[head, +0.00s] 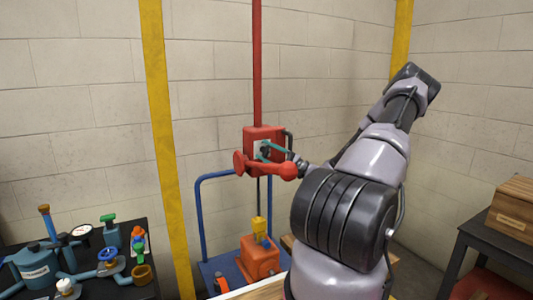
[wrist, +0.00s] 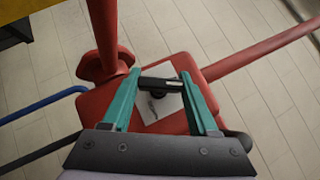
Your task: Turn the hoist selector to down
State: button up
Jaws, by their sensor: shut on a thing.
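The hoist's red control box (head: 252,136) sits on a red upright post in the head view. It also shows in the wrist view (wrist: 176,66), with a pale label plate (wrist: 160,106) on its face. The hoist selector (wrist: 161,84) is a short black bar across that plate. My gripper (head: 262,151) is at the box face, and its teal fingers stand at the two ends of the bar in the wrist view (wrist: 159,76). The fingers are shut on the selector. The plate's markings are too small to read, so I cannot tell which position it points to.
A red arm with a rounded end (head: 288,171) sticks out just below my gripper. A yellow hook block (head: 259,228) hangs above an orange motor (head: 259,262) on a blue cart (head: 203,222). A dark bench with valves and a gauge (head: 82,230) stands left; a wooden box (head: 513,207) stands right.

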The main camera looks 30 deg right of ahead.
jog(key=shift+t, duration=0.3)
jog(key=m+t+h, duration=0.1)
jog(key=m+t, duration=0.2)
jog(key=m, duration=0.1)
jog(key=m+t+h, duration=0.2)
jog(key=m+t, duration=0.1)
jog(key=m, duration=0.2)
jog(key=shift+f, duration=0.1)
jog(key=m+t+h, duration=0.1)
jog(key=m+h, duration=0.2)
jog(key=m, duration=0.1)
jog(key=m+t+h, duration=0.2)
jog(key=m+h, duration=0.2)
jog(key=m+t+h, duration=0.1)
jog(key=m+h, duration=0.2)
jog(key=m, duration=0.1)
jog(key=shift+h, duration=0.3)
jog(key=shift+m+h, duration=0.5)
jog(key=shift+m, duration=0.1)
jog(key=o, duration=1.4)
jog(key=shift+y, duration=0.3)
